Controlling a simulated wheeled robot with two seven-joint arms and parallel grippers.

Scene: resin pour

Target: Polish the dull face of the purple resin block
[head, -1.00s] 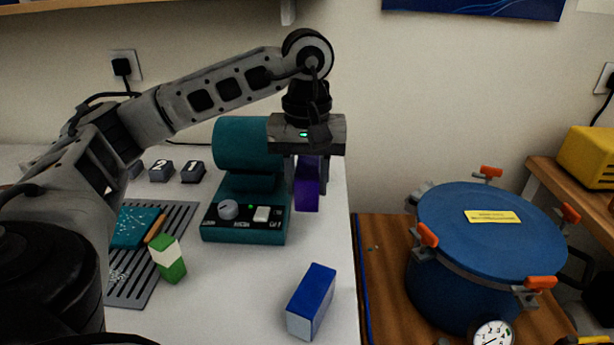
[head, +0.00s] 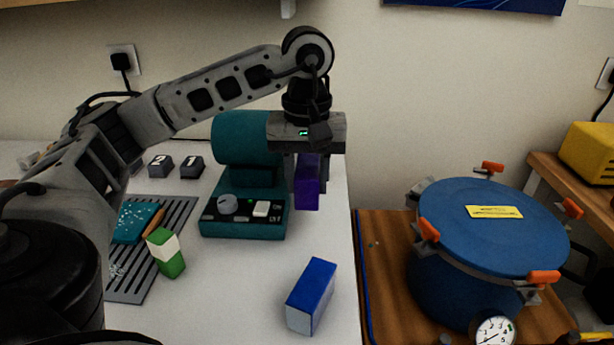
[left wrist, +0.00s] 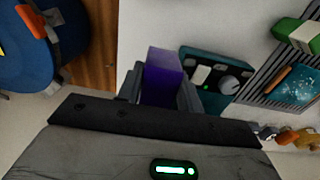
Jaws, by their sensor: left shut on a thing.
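The purple resin block (head: 307,185) is held in my left gripper (head: 306,172), which points down with its fingers shut on the block. The block hangs upright beside the right side of the teal polishing machine (head: 243,215), near the table's right edge. In the left wrist view the purple block (left wrist: 162,78) sits between the two fingers (left wrist: 160,95), and the machine's control panel (left wrist: 213,78) lies just right of it. I cannot tell whether the block touches the machine's wheel, which is hidden. My right gripper is not in view.
A grey slotted mat (head: 129,288) lies at left. Number blocks (head: 191,167) stand behind. A blue pressure pot (head: 488,235) stands right on a lower wooden surface.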

